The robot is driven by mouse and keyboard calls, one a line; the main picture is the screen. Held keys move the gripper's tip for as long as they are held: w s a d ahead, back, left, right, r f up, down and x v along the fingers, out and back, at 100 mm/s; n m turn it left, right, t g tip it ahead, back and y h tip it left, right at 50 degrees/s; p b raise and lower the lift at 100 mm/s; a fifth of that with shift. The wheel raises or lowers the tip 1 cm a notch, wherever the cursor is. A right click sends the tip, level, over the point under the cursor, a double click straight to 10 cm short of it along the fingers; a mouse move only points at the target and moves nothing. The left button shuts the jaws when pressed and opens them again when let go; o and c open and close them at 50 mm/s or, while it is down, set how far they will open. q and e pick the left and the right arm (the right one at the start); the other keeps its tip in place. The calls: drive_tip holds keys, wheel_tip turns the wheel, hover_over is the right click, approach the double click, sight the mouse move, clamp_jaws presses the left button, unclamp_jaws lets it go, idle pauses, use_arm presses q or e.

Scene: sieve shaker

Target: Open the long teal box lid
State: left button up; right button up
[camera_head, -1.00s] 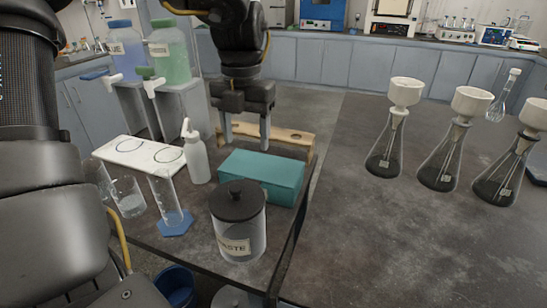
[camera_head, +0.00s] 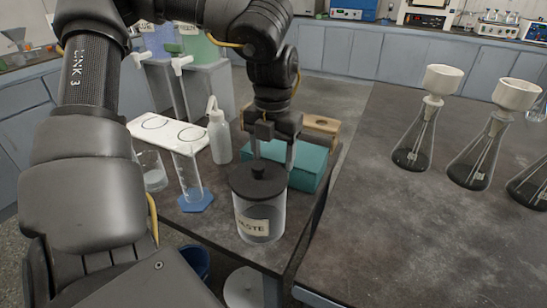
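The long teal box (camera_head: 310,165) stands on the dark table behind the waste jar, and its lid looks shut. My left gripper (camera_head: 272,160) comes down over the box from above. Its two fingers are apart with nothing visible between them. The right finger overlaps the box in the picture, and the left fingertip ends close behind the jar's black knob. I cannot tell whether the fingers touch the lid. The gripper and the jar hide part of the box's left and front. My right gripper is not in view.
The waste jar (camera_head: 260,215) with a black lid stands right in front of the box. A wooden rack (camera_head: 322,124) is behind it. A wash bottle (camera_head: 219,135), a graduated cylinder (camera_head: 190,175) and beakers stand left. Flasks with funnels (camera_head: 422,130) stand on the right bench, whose near part is clear.

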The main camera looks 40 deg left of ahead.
use_arm(q)
drive_tip(key=shift+f, duration=0.2)
clamp_jaws()
drive_tip(key=shift+r, duration=0.1)
